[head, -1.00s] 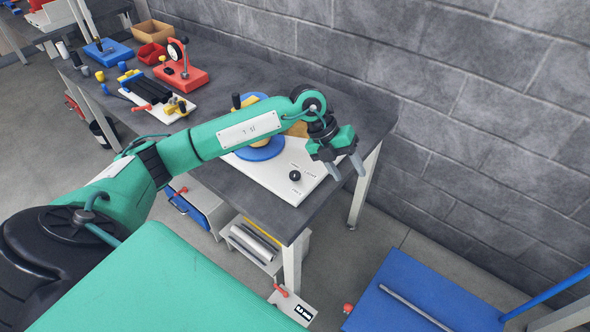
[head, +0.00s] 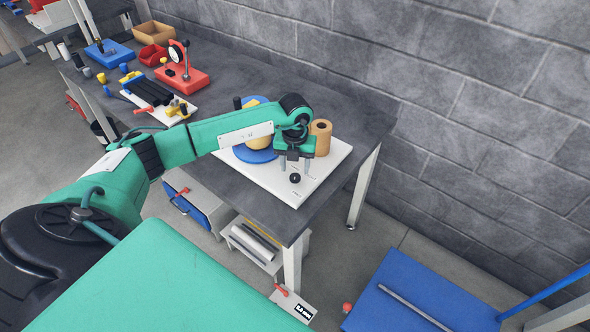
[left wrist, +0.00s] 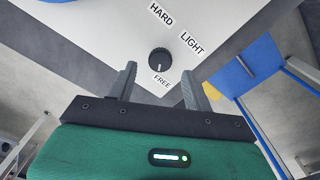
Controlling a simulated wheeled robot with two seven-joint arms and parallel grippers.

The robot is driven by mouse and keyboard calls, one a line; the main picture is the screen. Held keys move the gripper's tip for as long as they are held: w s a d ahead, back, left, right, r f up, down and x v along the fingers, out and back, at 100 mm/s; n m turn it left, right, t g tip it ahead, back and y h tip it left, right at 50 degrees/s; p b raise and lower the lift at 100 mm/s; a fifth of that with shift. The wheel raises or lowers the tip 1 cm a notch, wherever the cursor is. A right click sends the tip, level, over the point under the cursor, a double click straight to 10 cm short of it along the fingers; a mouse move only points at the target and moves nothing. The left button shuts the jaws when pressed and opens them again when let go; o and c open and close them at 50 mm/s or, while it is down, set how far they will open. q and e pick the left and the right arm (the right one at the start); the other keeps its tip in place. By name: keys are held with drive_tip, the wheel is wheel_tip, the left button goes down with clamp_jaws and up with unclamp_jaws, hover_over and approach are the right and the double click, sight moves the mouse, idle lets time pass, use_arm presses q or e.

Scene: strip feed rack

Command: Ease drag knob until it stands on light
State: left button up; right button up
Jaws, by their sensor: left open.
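The drag knob (head: 295,178) is a small black round knob on the white base plate (head: 267,181) of the strip feed rack. My left gripper (head: 295,164) is open and points down close to the knob. In the left wrist view its fingers (left wrist: 159,76) are spread to either side, apart from the knob. My right gripper is in neither view.
A blue disc (head: 256,155) and a tan roll (head: 320,137) stand on the plate behind my left gripper. A red stand with a dial (head: 181,77) and bins are farther along the bench. The bench's front right corner is bare.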

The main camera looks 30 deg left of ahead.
sight(295, 176)
use_arm(q)
drive_tip(key=shift+f, duration=1.8)
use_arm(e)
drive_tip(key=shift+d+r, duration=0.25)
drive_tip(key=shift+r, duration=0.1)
use_arm(q)
drive_tip(key=c, duration=1)
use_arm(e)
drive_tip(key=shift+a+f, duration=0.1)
